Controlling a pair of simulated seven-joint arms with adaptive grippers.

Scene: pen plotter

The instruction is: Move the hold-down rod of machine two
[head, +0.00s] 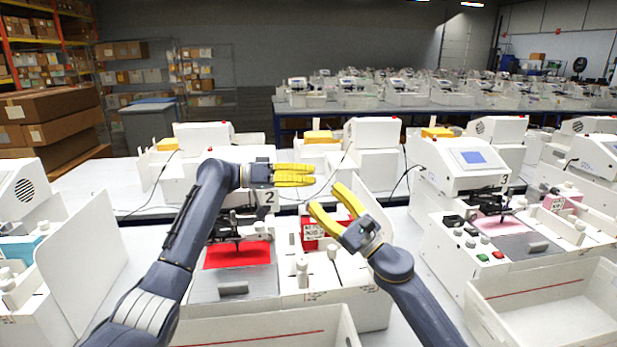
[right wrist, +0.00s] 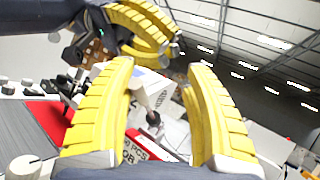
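Machine two (head: 287,283), a white plotter marked "2", stands at the centre of the head view. A red sheet (head: 238,256) lies on its bed under the dark pen mechanism (head: 238,224), with a grey block (head: 233,289) in front. I cannot tell which part is the hold-down rod. My left gripper (head: 314,175) is above and behind the bed, pointing right; its finger gap is unclear. It also shows in the right wrist view (right wrist: 172,48). My right gripper (head: 325,195) is open and empty above the machine's right side; it also shows in the right wrist view (right wrist: 160,75).
A labelled red box (head: 313,234) sits on machine two's right side, near white pegs (head: 302,273). An open white bin (head: 270,332) is in front. Machine three (head: 478,220) stands to the right, with another white bin (head: 540,290) before it. More machines stand behind.

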